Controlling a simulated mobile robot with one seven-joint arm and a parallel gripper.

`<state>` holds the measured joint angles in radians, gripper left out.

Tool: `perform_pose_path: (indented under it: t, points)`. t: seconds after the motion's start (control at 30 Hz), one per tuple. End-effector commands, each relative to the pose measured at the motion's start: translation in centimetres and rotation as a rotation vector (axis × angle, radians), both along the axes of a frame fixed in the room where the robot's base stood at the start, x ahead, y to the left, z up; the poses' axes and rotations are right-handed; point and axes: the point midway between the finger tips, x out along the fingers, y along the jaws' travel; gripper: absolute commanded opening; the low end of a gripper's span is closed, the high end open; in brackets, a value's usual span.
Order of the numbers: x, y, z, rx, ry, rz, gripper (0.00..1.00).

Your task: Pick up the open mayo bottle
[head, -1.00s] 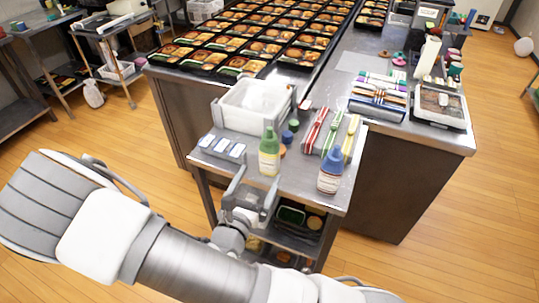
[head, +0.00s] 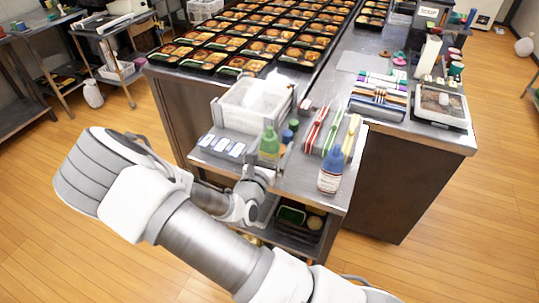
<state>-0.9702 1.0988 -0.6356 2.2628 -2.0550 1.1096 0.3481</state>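A bottle with a green top and yellowish-green body (head: 268,143) stands upright on the small steel cart (head: 310,185). A second bottle with a blue top and pale label (head: 330,172) stands upright at the cart's front right corner. I cannot read the labels, so I cannot tell which one is mayo. My gripper (head: 269,163) is at the cart's front edge, right at the green-topped bottle. Its fingers look spread, one on each side of the bottle's lower part, which they and the wrist partly hide. I cannot see whether they touch it.
Small round caps (head: 290,132) sit just behind the green-topped bottle. A white bin (head: 252,105) stands behind left, and flat labelled packs (head: 222,146) lie at the left. Red, green and yellow long holders (head: 330,133) lie at the right. Bento trays (head: 240,50) cover the counter behind.

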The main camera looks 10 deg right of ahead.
Motion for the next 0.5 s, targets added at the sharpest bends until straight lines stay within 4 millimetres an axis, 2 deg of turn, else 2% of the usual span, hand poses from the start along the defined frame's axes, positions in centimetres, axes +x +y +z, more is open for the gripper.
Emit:
perform_pose_path:
  t: [0.13,0.17,0.4,0.43,0.5]
  points:
    - [-0.01,0.02,0.01,0.0,0.0,0.0,1.0]
    - [-0.01,0.02,0.01,0.0,0.0,0.0,0.96]
    - [-0.04,0.03,0.01,0.0,0.0,0.0,0.53]
    - [-0.04,0.03,0.01,0.0,0.0,0.0,0.5]
    - [-0.03,0.03,0.06,-0.001,-0.001,0.0,0.5]
